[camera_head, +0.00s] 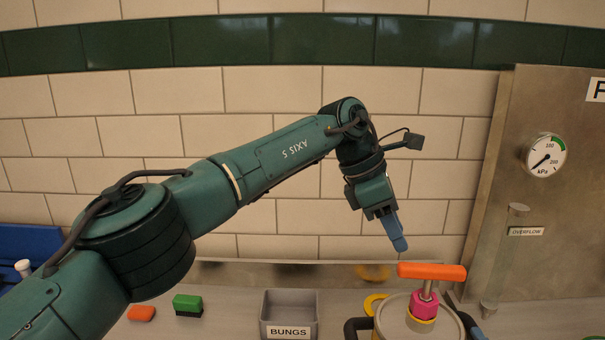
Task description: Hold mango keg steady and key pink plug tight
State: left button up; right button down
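The grey keg (393,318) stands at the lower right, its lower part cut off by the frame; a yellow collar (420,325) surrounds its opening. The pink plug (424,304) sits upright at that collar. A key with an orange bar handle (432,271) stands on the plug by its metal shaft. My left gripper (397,238) points down, above and left of the key handle, apart from it. Its blue fingers overlap in this view, so their gap is hidden. A blue tip (478,333), seemingly of my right gripper, shows beside the keg's right black handle (466,320); its grip is hidden.
A grey bin labelled BUNGS (289,315) stands left of the keg. Green (187,305) and orange (141,313) blocks lie further left. A yellow ring-like piece (374,303) shows behind the keg. A steel panel with a gauge (545,156) and an overflow pipe (503,260) stand right.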

aim_at(413, 265)
pick_arm(q)
jog(key=shift+x, duration=3.2)
jog(key=shift+d, duration=0.1)
jog(key=shift+r, duration=0.1)
grip_shut()
jog(key=shift+o, duration=0.8)
grip_release()
jog(key=shift+r, duration=1.5)
